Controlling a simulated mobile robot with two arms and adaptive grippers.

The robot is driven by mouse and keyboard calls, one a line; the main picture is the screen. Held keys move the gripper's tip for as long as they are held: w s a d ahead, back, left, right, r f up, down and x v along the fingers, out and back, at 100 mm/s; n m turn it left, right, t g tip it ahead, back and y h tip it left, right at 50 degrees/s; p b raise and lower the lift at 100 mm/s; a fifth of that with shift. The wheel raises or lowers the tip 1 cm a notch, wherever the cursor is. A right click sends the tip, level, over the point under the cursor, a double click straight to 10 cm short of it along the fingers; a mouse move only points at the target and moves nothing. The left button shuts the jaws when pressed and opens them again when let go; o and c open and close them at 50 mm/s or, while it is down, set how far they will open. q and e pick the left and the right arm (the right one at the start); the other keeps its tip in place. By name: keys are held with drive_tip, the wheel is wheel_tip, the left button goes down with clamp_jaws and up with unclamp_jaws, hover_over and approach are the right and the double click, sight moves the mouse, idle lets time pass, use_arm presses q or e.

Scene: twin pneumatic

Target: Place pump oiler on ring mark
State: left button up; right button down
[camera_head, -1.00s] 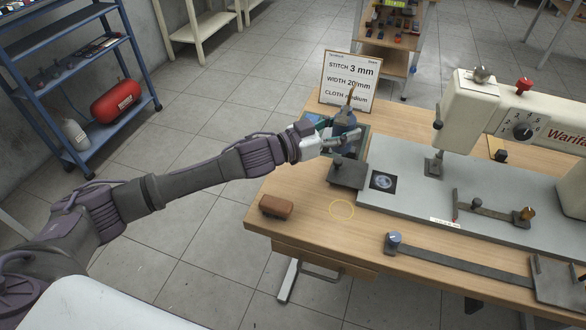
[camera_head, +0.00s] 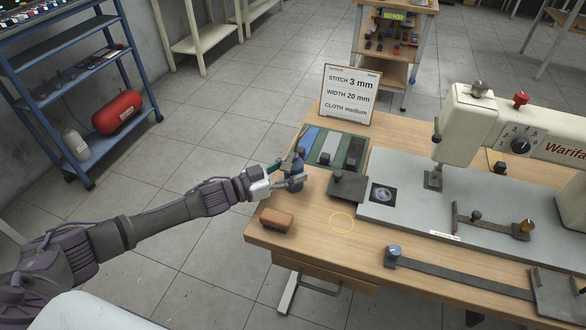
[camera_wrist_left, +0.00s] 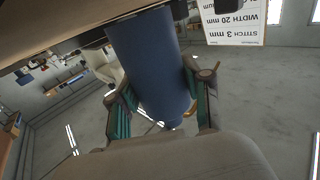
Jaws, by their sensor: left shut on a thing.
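The pump oiler is a dark blue can (camera_head: 297,180), held by my left gripper (camera_head: 294,179) near the left edge of the wooden table. In the left wrist view the blue body (camera_wrist_left: 150,65) fills the space between the two green-padded fingers (camera_wrist_left: 160,98). The gripper is shut on it. Whether its base touches the table is hard to tell. The ring mark (camera_head: 342,223) is a thin yellow circle on the bare wood, to the right of and nearer than the oiler. Nothing stands on it. My right gripper is not in view.
A brown block (camera_head: 276,220) lies left of the ring. A dark plate with a knob (camera_head: 347,186) stands behind it. The sewing machine's grey bed (camera_head: 410,214) lies to the right. A sign (camera_head: 349,95) and a tray of cloth strips (camera_head: 331,148) are at the back.

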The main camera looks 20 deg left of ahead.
use_arm(q)
drive_tip(key=shift+f, duration=0.15)
drive_tip(key=o, duration=1.4)
